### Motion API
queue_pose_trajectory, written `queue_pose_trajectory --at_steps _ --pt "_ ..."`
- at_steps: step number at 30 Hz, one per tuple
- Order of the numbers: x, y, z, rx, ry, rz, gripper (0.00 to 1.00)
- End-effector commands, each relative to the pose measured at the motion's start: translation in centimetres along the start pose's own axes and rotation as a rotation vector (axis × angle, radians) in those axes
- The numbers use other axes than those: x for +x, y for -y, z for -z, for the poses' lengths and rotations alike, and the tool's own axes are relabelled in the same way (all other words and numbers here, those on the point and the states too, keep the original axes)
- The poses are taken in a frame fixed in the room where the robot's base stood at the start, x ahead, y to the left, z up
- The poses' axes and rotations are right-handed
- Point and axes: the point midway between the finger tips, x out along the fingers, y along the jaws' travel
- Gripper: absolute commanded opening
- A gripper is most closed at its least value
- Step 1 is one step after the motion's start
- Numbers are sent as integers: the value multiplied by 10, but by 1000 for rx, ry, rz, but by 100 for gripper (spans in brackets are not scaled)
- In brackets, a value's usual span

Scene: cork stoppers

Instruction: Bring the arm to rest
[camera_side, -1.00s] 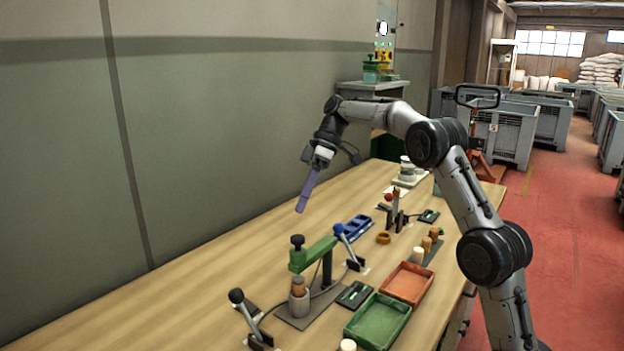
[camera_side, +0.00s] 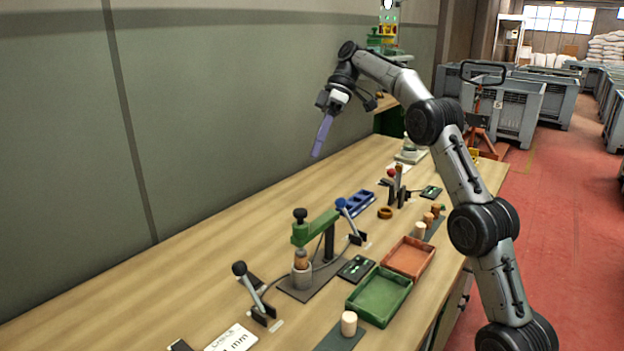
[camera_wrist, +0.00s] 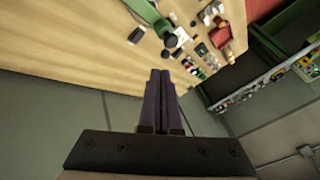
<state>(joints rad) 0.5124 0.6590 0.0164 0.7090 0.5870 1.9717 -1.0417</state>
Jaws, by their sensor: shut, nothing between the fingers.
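My gripper (camera_side: 317,152) has long purple fingers, pressed together and empty. In the side view it hangs in the air above the far half of the wooden bench (camera_side: 170,293), pointing down and slightly left, clear of everything on the bench. My arm arches up from the lower right and over the bench's right side. The wrist view shows the two closed fingers (camera_wrist: 162,74) side by side with nothing between them, and the bench top (camera_wrist: 60,40) beyond.
A green press (camera_side: 318,226) with a cork in its holder stands mid-bench. Several corks stand along the right edge. A wall runs behind the bench.

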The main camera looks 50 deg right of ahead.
Motion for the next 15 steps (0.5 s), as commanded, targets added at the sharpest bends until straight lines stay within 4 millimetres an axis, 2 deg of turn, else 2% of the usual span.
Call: queue_pose_trajectory --at_steps 4,7,11,12,15 --pt "1 5 6 -15 3 -1 0" --pt "-10 31 21 -66 1 -33 0" --pt "-22 95 38 -145 15 -61 0" --pt "-24 116 40 -162 24 -70 0" --pt "-22 162 38 -174 39 -104 0"
